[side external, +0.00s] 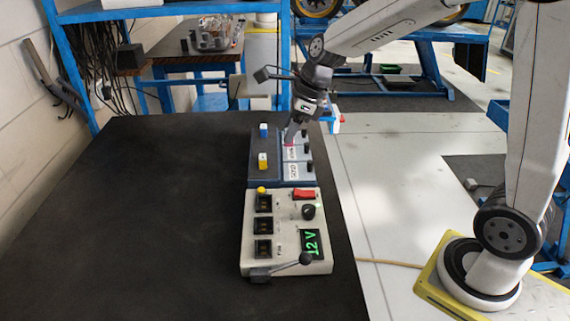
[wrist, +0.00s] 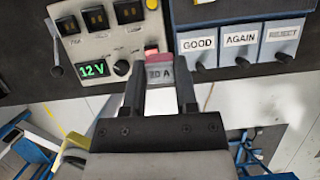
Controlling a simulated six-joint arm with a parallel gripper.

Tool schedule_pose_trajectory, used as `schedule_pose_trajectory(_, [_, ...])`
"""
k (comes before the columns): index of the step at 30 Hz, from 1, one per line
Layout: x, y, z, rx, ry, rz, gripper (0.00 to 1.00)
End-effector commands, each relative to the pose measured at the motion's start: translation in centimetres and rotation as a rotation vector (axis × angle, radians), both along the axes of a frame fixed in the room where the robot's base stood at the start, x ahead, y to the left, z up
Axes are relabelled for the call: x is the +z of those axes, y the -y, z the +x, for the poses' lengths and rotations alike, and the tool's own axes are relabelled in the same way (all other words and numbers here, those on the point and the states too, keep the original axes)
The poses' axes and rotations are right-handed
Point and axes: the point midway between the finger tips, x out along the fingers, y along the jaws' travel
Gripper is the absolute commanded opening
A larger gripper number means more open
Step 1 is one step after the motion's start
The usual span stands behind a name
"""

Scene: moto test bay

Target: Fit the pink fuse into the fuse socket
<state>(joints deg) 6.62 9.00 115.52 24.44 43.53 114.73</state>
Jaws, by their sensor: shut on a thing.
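My gripper (side external: 290,138) is above the blue unit, just behind the panel. It is shut on the pink fuse, held between both fingers (wrist: 160,100). The pale test panel (side external: 285,226) has a row of three dark square openings (side external: 263,225), also visible in the wrist view (wrist: 97,16). I cannot tell which one is the fuse socket.
The panel carries a red switch (side external: 304,194), black knob (side external: 308,212), green 12 V display (side external: 312,243) and black lever (side external: 300,260). The blue unit (wrist: 236,10) has GOOD, AGAIN and REJECT labels. Blue-white (side external: 263,130) and yellow-white (side external: 263,161) pieces stand on it. The dark tabletop (side external: 150,210) at left is clear.

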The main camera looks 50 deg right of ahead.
Motion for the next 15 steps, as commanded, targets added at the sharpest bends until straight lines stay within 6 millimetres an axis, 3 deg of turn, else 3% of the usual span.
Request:
schedule_pose_trajectory(6, [-1.7, -5.5, -1.5, 0.016, -0.004, -0.005, 0.0])
schedule_pose_trajectory(15, [-4.0, -12.1, -4.8, 0.031, 0.0, -0.005, 0.0])
